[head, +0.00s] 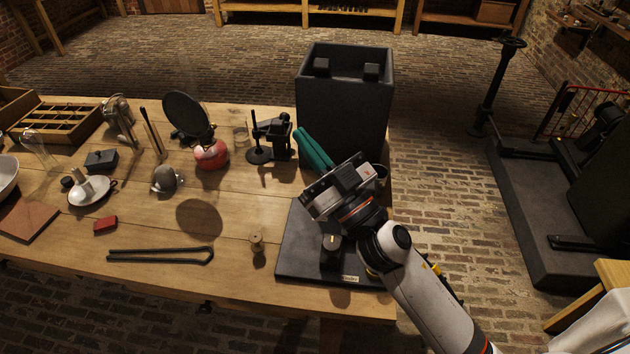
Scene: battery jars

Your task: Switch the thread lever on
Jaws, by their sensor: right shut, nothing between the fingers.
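My right gripper (303,136) comes in from the lower right, with its two teal fingers close together, shut and empty. The fingers point up and left, in front of the tall black box. Below the gripper lies a black base board (305,262) with a small label plate at its front edge. A dark upright knob-like part (332,243) stands on the board, below the gripper body. My arm and gripper cover the right part of the board. I cannot make out a thread lever for certain; it may be hidden behind them. My left gripper is not in view.
A tall open black box (345,100) stands at the table's back right. A black stand (270,138), a red-based round mirror-like disc (188,113) and a small brass weight (257,242) are left of my gripper. Black tongs (160,255) lie in front. The wooden table (235,265) is partly clear there.

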